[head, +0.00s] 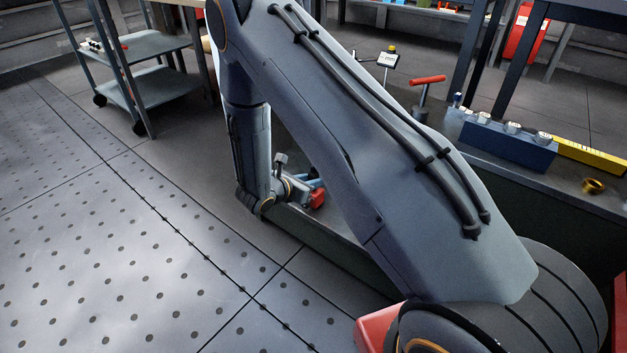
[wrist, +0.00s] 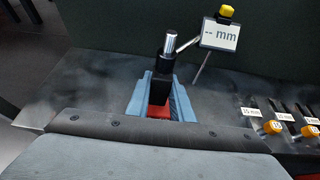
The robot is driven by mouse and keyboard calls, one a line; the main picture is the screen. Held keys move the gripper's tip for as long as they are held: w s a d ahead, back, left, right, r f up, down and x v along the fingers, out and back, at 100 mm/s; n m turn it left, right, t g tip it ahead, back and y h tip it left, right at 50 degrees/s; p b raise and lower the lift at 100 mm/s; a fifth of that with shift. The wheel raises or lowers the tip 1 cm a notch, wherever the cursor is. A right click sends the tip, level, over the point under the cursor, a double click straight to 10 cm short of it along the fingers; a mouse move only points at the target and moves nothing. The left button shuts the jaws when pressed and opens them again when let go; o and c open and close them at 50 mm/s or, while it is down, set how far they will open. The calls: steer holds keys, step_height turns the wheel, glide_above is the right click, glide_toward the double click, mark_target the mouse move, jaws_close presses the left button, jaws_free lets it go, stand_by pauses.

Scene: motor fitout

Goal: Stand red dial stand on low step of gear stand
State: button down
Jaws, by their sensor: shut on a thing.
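My gripper (wrist: 160,108) is shut on the red dial stand, with its blue fingers on both sides of the red base (wrist: 158,112). A dark column with a bright steel top (wrist: 170,43) rises from there in the wrist view. A thin rod seems to join it to a white "-- mm" display (wrist: 220,36) with a yellow cap. In the head view my gripper (head: 306,184) and the red part (head: 318,199) are low beside my arm, and the display (head: 388,61) shows beyond it. My arm hides the column there. I cannot pick out the gear stand or its low step.
A dark blue block (head: 506,146) with metal cylinders, a yellow bar (head: 590,157), a brass ring (head: 593,186) and a red-handled tool (head: 428,79) are on the right. A grey cart (head: 145,47) stands at back left.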

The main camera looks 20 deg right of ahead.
steer(key=shift+f, duration=0.3)
steer(key=c, duration=1.5)
jaws_free()
